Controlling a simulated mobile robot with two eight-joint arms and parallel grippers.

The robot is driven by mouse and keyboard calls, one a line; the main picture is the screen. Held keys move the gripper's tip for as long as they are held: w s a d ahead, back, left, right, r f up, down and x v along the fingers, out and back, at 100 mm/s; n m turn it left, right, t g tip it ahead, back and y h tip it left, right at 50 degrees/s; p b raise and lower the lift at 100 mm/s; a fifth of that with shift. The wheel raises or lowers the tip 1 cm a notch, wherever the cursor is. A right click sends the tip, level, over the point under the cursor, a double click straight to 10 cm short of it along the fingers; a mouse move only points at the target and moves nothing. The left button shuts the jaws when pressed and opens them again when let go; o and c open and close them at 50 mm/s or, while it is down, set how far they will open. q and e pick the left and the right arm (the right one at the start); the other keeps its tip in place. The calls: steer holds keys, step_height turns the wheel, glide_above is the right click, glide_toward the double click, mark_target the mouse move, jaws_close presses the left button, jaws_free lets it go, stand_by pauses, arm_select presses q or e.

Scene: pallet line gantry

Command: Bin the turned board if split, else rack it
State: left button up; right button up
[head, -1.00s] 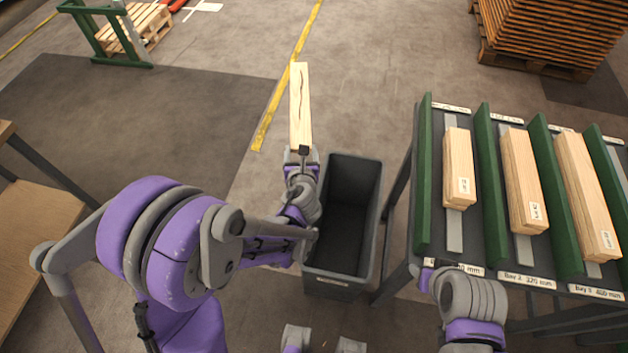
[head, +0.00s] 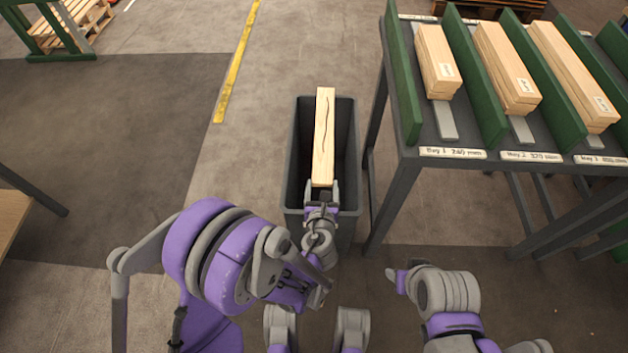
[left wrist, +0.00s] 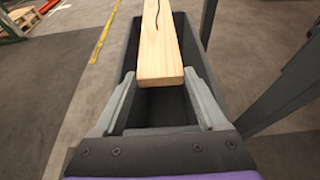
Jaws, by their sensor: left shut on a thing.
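The board (head: 323,150) is pale wood with a dark, wavy split running along much of its upper face. My left gripper (head: 321,186) is shut on its near end, and the board points away from me over the dark grey bin (head: 351,160). In the left wrist view the board (left wrist: 158,55) lies above the open bin (left wrist: 129,73), between the gripper's fingers (left wrist: 160,100). The rack (head: 398,75) stands to the right with green dividers and stacked boards in its bays. My right gripper (head: 398,280) is low, in front of the rack; its jaws are too small to judge.
The rack's bays carry labels (head: 453,153) and hold boards (head: 437,60) of different lengths. Its leg (head: 377,195) stands close to the bin's right side. Floor left of the bin is clear, with a yellow line (head: 237,65). A wooden bench edge (head: 12,215) is at far left.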

arm_select(q)
steer(key=o, duration=1.5)
steer(key=v, duration=1)
steer(key=shift+s+p, duration=0.35)
steer(key=shift+p, duration=0.05)
steer(key=shift+r, duration=0.2)
